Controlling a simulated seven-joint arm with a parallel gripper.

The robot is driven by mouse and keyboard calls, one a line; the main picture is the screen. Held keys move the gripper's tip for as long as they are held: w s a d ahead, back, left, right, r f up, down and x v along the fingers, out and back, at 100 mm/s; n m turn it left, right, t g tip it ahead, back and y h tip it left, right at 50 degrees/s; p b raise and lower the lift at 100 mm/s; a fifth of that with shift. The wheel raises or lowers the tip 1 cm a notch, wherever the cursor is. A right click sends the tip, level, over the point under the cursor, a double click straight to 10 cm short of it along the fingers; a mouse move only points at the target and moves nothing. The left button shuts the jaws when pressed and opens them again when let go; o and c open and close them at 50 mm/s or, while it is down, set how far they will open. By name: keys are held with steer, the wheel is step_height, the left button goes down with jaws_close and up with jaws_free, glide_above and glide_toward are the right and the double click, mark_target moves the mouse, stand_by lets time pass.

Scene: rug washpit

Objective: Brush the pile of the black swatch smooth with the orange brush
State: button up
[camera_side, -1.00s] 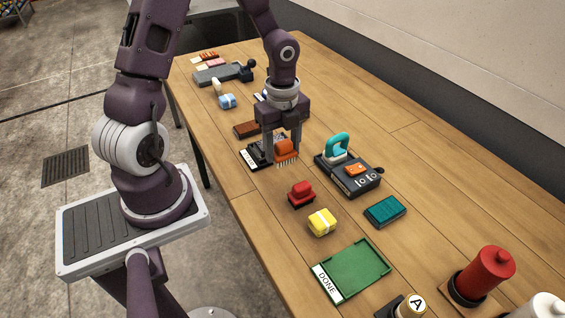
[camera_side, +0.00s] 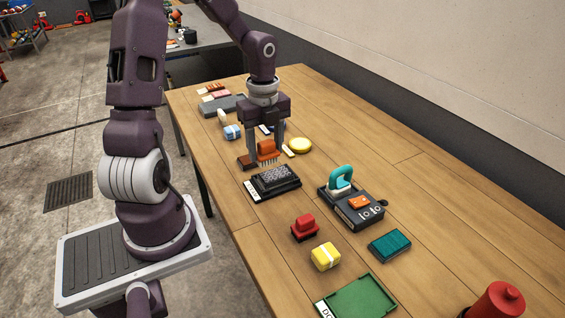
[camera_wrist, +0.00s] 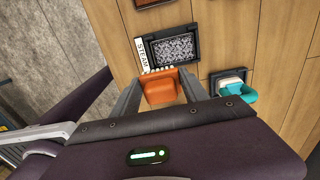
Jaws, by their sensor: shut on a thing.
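My gripper (camera_side: 266,148) is shut on the orange brush (camera_side: 266,151), with the bristles pointing down. In the side view the brush is above the table at the far side of the STEAM tray (camera_side: 256,190). The black swatch (camera_side: 275,178) lies in that tray, its face covered in a pale speckled or curly pattern. In the wrist view the brush (camera_wrist: 161,88) is between both fingers, and its bristles are beside the tray's near edge. The swatch (camera_wrist: 172,48) is uncovered there. I cannot tell whether the bristles touch anything.
A brown block (camera_side: 247,162) is close left of the brush, and a yellow disc (camera_side: 299,145) is behind it. A red-handled brush (camera_side: 304,228), yellow block (camera_side: 326,256) and green tray (camera_side: 360,299) are nearer.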

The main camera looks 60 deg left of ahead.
steer(key=a, duration=0.2)
glide_above(261, 177)
steer(key=shift+s+d+f, duration=0.1)
steer(key=shift+f, duration=1.25)
steer(key=shift+s+f, duration=0.1)
steer(key=shift+f, duration=1.25)
step_height(261, 177, down, 2)
steer(key=shift+f, duration=0.1)
steer(key=shift+w+f, duration=0.15)
steer(key=shift+w, duration=0.65)
steer(key=shift+c, duration=0.7)
steer(key=shift+w, duration=3.7)
steer(key=shift+s, duration=4.55)
step_height(261, 177, up, 8)
steer(key=shift+r, duration=0.2)
